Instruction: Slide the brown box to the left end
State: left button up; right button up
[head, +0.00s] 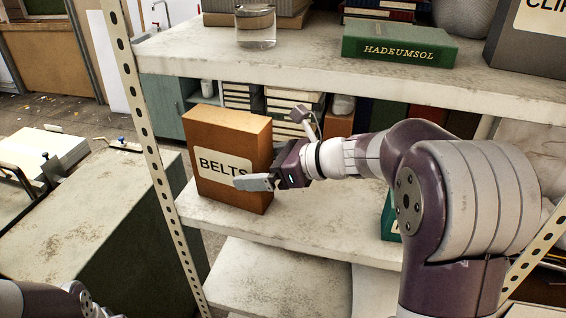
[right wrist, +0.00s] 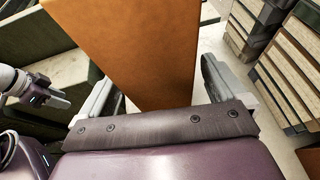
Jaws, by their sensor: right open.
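The brown box (head: 223,158), labelled BELTS, stands upright on the middle shelf (head: 300,222), near its left end and close to the left post. My right gripper (head: 279,149) is open at the box's right side, one finger in front of the labelled face and the other behind. In the right wrist view, the box (right wrist: 135,45) reaches in between the two spread fingers (right wrist: 155,88); I cannot tell whether they touch it. My left gripper (right wrist: 45,92) shows small at the left of the right wrist view, away from the box; its jaws are unclear.
The perforated left post (head: 147,140) rises in front of the shelf's left end. The upper shelf (head: 300,72) holds a glass (head: 256,28) and a green book (head: 398,46). Stacked books (head: 243,97) show behind the box. The shelf right of the box is mostly bare, beneath my arm.

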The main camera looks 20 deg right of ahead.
jog(key=b+v, duration=0.1)
jog(key=v, duration=1)
jog(key=shift+a, duration=0.15)
